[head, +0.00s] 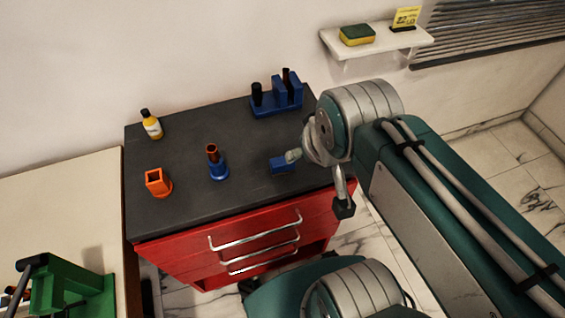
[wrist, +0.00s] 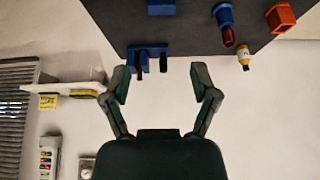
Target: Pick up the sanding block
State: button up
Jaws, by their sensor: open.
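A small blue block (head: 281,165), which looks like the sanding block, lies on the dark top of the red cabinet (head: 245,195), near its right side in the head view. A pale rounded piece overlaps its right end; I cannot tell whether that belongs to the block or my arm. In the wrist view the blue block (wrist: 161,7) is cut off by the top edge. My gripper (wrist: 161,80) is open with nothing between its fingers, apart from the block. In the head view my arm hides most of the gripper.
A blue rack (head: 277,97), a yellow bottle (head: 152,126), a blue holder (head: 218,168) with a brown piece and an orange square holder (head: 157,183) stand on the cabinet. A wall shelf (head: 387,44) holds a yellow-green sponge (head: 357,35). Bare top lies between these.

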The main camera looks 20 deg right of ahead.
jog(key=o, duration=0.3)
jog(key=g, duration=0.6)
send_over(282, 160)
jog(key=f, duration=1.1)
jog(key=shift+s, duration=0.3)
jog(key=shift+w+f, duration=0.15)
jog(key=shift+f, duration=2.65)
jog(key=shift+w+f, duration=0.1)
jog(key=shift+f, duration=2.7)
